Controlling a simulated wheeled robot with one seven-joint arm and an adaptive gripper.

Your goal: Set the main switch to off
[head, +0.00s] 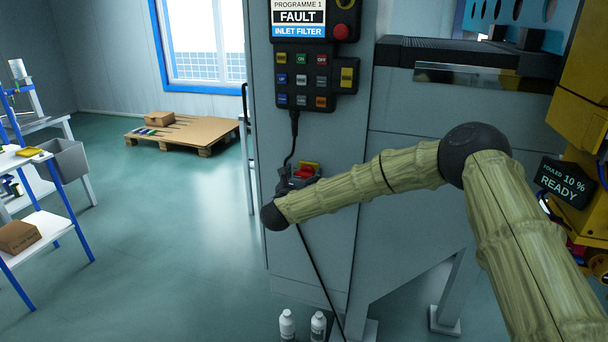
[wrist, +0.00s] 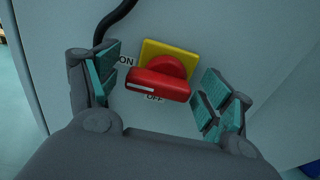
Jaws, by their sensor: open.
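The main switch (wrist: 163,80) is a red turn handle on a yellow plate, fixed to the grey panel. Its bar lies roughly across the wrist view, with the white-marked end to the left, on the side of the ON label (wrist: 125,61). The OFF label (wrist: 154,98) is below, partly covered by the handle. My gripper (wrist: 158,92) is open, with one finger pad left and one right of the handle, and gaps to both sides. In the head view, the switch (head: 309,167) shows just above my dark gripper (head: 293,182), partly hidden.
A black cable (wrist: 116,20) runs down the panel close to the left finger. Above hangs a keypad (head: 308,77) with several buttons, under a display reading FAULT, INLET FILTER. Two white bottles (head: 288,325) stand on the floor below.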

